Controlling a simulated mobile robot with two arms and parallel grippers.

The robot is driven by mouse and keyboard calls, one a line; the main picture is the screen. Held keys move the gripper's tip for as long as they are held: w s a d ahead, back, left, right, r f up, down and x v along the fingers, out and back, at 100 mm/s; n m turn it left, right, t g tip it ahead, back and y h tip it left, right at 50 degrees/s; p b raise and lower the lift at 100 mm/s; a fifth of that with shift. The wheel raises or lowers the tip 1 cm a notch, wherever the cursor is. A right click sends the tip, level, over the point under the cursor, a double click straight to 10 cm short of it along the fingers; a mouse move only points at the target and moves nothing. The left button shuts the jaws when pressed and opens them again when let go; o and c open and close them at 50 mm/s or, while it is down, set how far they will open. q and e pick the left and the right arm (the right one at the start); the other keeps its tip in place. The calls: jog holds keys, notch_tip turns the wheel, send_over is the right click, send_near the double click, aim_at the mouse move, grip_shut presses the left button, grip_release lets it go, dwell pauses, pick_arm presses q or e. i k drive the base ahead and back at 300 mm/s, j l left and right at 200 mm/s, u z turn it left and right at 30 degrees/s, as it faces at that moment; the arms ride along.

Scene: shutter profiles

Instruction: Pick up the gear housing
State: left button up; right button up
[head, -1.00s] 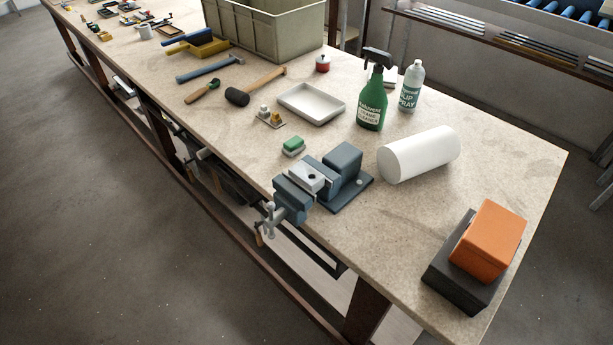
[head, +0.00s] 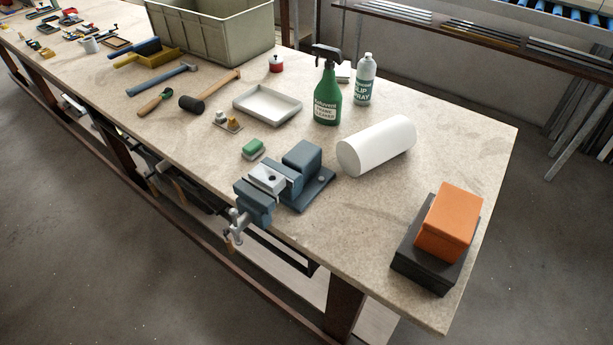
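I cannot tell for sure which thing is the gear housing. A light grey block with a dark round hole (head: 268,178) sits between the jaws of the blue-grey bench vise (head: 306,160); it may be the housing, or part of the vise. The vise is at the front edge of the long workbench (head: 400,220). A small plate with a silver and a brass-coloured fitting (head: 228,122) lies farther back on the bench. Neither of my grippers shows in the head view.
Around the vise stand a green-topped block (head: 253,147), a white roll (head: 378,146), a white tray (head: 267,107), a green spray bottle (head: 327,95) and an orange box (head: 449,222) on a dark case (head: 410,265). A large bin (head: 220,32) is behind. Bench between roll and orange box is clear.

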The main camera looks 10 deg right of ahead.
aim_at(273, 181)
jog(key=j+z, duration=0.1)
jog(key=z, duration=0.35)
jog(key=i+j+z, duration=0.1)
jog(key=z, duration=0.4)
jog(key=j+z, duration=0.1)
jog(key=z, duration=0.35)
jog(key=j+z, duration=0.15)
jog(key=z, duration=0.35)
jog(key=j+z, duration=0.1)
jog(key=z, duration=0.35)
jog(key=k+j+z, duration=0.25)
jog(key=j+z, duration=0.2)
jog(key=k+j+z, duration=1.3)
jog(key=i+l, duration=0.1)
